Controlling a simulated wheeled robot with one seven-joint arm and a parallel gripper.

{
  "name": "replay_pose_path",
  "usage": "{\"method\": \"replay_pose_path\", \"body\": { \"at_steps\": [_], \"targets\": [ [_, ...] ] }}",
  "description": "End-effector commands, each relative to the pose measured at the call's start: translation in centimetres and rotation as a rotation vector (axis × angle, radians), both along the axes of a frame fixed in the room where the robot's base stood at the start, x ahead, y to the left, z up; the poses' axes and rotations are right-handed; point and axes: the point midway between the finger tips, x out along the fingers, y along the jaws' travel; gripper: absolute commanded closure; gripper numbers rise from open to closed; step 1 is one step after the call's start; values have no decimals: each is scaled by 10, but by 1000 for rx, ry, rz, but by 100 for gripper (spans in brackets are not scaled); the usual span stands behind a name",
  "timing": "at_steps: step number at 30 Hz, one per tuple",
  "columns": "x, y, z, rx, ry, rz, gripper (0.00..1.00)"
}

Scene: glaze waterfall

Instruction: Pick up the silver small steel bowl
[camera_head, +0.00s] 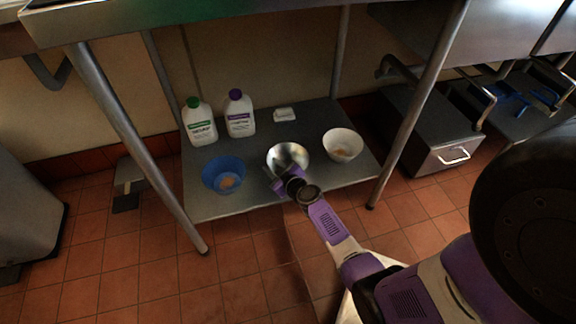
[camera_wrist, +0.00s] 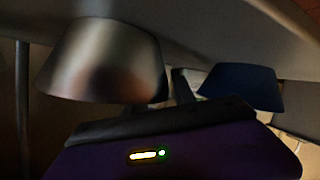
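The silver steel bowl (camera_head: 288,154) stands upright on the low metal shelf, between a blue bowl and a white bowl. My gripper (camera_head: 283,183) is at its near rim, on the side facing me, and covers part of that side. In the wrist view the steel bowl (camera_wrist: 105,62) fills the upper left, with its outer wall close to the dark finger parts (camera_wrist: 181,86). I cannot tell whether the fingers touch the rim or how far apart they are. The bowl appears to rest on the shelf.
The blue bowl (camera_head: 223,175) is to the left and the white bowl (camera_head: 342,146) close to the right. Two white bottles (camera_head: 200,124) (camera_head: 239,115) and a small white item (camera_head: 284,115) stand behind. Table legs (camera_head: 420,100) (camera_head: 140,150) flank the shelf; the tabletop overhangs it.

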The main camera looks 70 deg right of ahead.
Motion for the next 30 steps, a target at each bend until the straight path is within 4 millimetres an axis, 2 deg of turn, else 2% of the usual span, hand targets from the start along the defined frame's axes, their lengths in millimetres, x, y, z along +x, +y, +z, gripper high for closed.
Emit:
{"method": "replay_pose_path", "body": {
  "at_steps": [1, 4, 20, 26, 30],
  "targets": [
    [0, 0, 0, 0, 0, 0, 81],
    [0, 0, 0, 0, 0, 0, 100],
    [0, 0, 5, 0, -1, 0, 100],
    [0, 0, 22, -1, 0, 1, 100],
    [0, 1, 44, -2, -1, 1, 100]
  ]
}}
